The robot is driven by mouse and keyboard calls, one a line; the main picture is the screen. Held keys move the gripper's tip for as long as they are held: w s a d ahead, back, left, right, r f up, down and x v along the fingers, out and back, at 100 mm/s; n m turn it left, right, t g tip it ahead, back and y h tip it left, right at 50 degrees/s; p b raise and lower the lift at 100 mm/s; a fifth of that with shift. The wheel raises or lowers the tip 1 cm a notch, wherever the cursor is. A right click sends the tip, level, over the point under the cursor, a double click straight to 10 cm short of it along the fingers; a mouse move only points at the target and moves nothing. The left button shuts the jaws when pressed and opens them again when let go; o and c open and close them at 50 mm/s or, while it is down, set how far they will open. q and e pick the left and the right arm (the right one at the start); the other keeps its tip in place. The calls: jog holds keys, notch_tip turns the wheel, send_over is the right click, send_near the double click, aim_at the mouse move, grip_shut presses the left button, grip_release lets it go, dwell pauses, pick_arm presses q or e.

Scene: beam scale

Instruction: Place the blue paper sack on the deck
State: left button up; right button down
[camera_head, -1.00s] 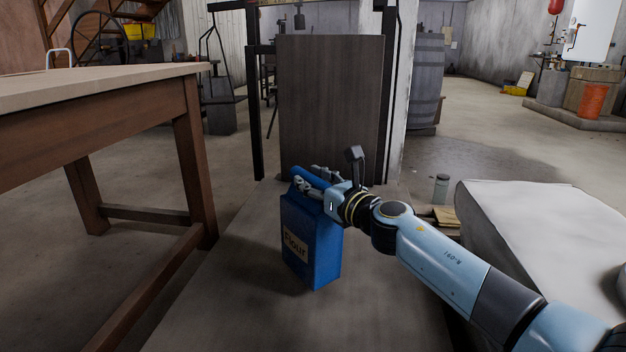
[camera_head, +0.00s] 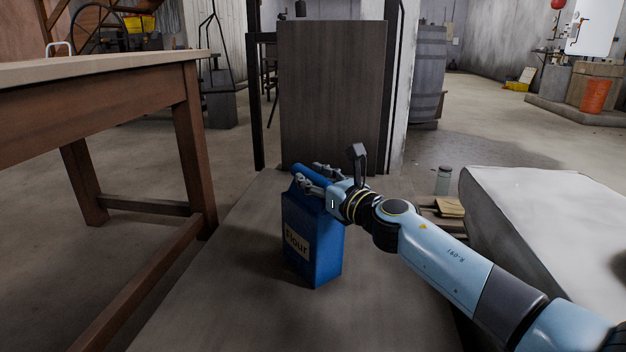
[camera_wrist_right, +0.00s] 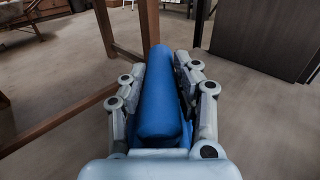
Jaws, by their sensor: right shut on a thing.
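The blue paper sack (camera_head: 314,245), with a tan "Flour" label, is upright over the grey deck (camera_head: 235,290) in the head view. My right gripper (camera_head: 309,178) is shut on the sack's rolled top. In the right wrist view the blue roll (camera_wrist_right: 160,95) lies between the two fingers of the gripper (camera_wrist_right: 162,85). A shadow lies on the deck by the sack's base; I cannot tell whether the base touches the deck. My left gripper is not in view.
A dark upright board (camera_head: 330,95) stands at the deck's far end. A wooden table (camera_head: 110,75) is on the left. The deck's near part is clear.

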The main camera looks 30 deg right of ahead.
jog(key=c, duration=1.4)
grip_release()
jog(key=o, duration=0.4)
jog(key=shift+s, duration=0.1)
jog(key=s, duration=0.5)
jog(key=s+d+b, duration=0.1)
jog(key=s, duration=0.1)
jog(key=shift+s, duration=0.15)
